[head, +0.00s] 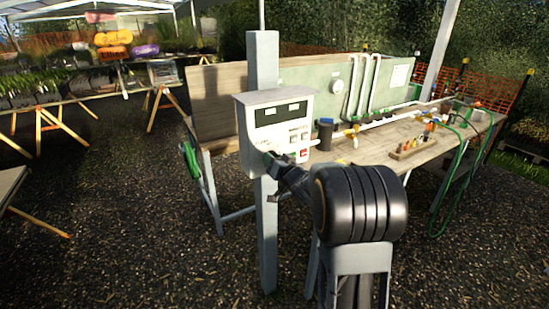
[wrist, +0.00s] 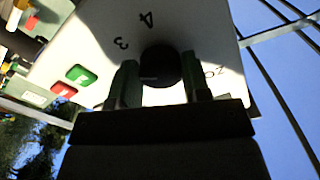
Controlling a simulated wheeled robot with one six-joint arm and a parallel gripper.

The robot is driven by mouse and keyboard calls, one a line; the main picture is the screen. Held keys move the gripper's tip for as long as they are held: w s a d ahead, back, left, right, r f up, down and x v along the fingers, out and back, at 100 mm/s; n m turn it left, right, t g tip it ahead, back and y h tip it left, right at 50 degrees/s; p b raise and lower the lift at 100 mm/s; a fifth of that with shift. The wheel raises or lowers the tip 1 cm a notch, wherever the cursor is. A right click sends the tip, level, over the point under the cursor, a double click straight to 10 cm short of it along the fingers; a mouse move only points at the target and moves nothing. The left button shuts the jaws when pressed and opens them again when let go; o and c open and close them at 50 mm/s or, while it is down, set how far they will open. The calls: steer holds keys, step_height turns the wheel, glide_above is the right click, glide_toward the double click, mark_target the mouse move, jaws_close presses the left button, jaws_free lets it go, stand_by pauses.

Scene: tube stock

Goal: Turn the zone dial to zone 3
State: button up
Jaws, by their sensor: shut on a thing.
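The zone dial (wrist: 160,64) is a dark round knob on the white face of a control box (head: 255,103). In the wrist view the numbers 4 and 3 show above it and to its upper left; lettering at its right is partly shaded. My gripper (wrist: 160,76) has one finger on each side of the dial and is shut on it. Which number the dial points to I cannot tell. In the head view my gripper (head: 272,161) is at the box's lower front, and the dial is hidden there.
The box is on a grey post (head: 264,220). A green button (wrist: 81,75) and a red button (wrist: 64,90) are near the dial. Behind stands a workbench (head: 350,152) with pipes and a green hose (head: 438,210). Open gravel lies at the left.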

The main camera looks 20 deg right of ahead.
steer(key=m+p, duration=0.1)
steer(key=m, duration=0.3)
steer(key=shift+m+p, duration=0.4)
stand_by(0.4)
steer(key=o, duration=0.9)
steer(key=s, duration=0.4)
steer(key=s+d+b, duration=0.1)
steer(key=s, duration=0.4)
steer(key=s+b, duration=0.1)
steer(key=s, duration=0.3)
steer(key=shift+s+d, duration=0.25)
steer(key=shift+s, duration=0.1)
